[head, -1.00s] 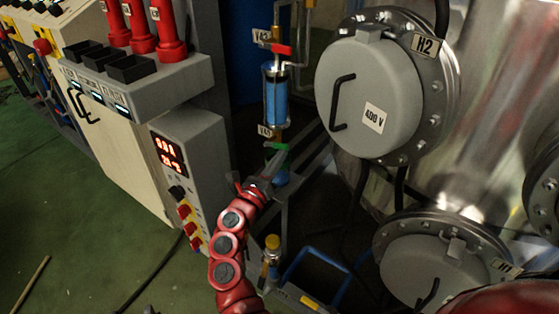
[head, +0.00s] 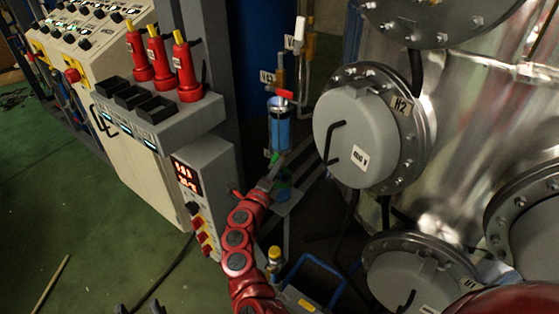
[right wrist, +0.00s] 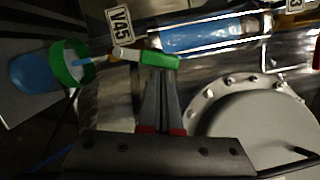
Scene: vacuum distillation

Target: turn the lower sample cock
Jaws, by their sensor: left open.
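The lower sample cock has a green handle (head: 272,155) below the blue sample tube (head: 279,125). In the right wrist view the green handle (right wrist: 160,61) lies by the V45 tag (right wrist: 120,22), across the tips of my right gripper (right wrist: 160,75). The fingers are close together and reach the handle; whether they grip it is unclear. In the head view my right gripper (head: 270,178) points up at the cock from below. My left gripper (head: 139,308) shows only as dark, spread fingertips at the bottom edge, open and far from the cock.
An upper cock with a red handle (head: 284,94) sits above the tube. The H2 flange cover (head: 355,140) stands close on the right, the control cabinet (head: 190,180) on the left.

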